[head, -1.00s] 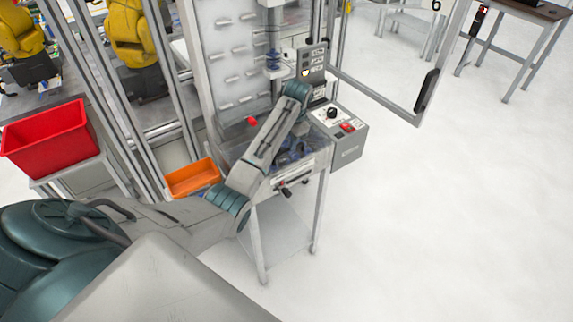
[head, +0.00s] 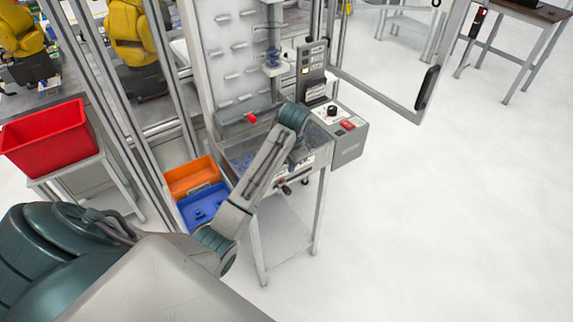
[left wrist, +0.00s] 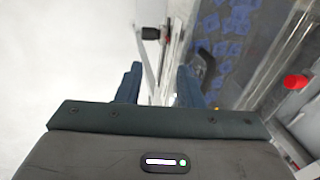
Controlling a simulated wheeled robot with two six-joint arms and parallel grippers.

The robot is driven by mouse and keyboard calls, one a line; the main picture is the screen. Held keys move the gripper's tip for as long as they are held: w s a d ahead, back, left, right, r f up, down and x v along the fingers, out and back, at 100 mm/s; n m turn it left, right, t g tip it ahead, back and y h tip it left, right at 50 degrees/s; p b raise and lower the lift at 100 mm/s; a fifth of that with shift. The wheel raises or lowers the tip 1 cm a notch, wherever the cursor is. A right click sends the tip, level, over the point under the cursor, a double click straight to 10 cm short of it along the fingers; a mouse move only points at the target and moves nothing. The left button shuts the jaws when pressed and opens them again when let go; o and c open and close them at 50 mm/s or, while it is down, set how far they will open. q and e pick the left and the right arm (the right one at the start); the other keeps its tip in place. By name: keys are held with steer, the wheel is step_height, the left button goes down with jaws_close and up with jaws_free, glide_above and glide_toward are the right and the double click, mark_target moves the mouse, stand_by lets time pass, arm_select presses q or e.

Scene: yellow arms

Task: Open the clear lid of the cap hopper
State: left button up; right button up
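The cap hopper (head: 228,146) stands on a metal stand below the machine's white panel. Blue caps show through its clear lid (head: 243,157), which looks shut, though my arm covers part of it. In the left wrist view the blue caps (left wrist: 222,45) lie beyond the hopper's front edge. My left gripper (left wrist: 158,84) is open, its two dark fingers apart around the line of that edge. I see nothing gripped and cannot tell contact. A black knob (left wrist: 151,33) sticks out at the front. In the head view my forearm hides most of the gripper. My right gripper is not in view.
A control box (head: 345,140) with a black knob and red button stands right of the hopper. An orange bin (head: 190,176) and a blue bin (head: 205,207) stand to its left, with a red bin (head: 50,138) further left.

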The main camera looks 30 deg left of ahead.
arm_select(q)
steer(key=shift+s+d+f, duration=0.2)
steer(key=shift+s+f, duration=0.25)
steer(key=shift+s, duration=0.1)
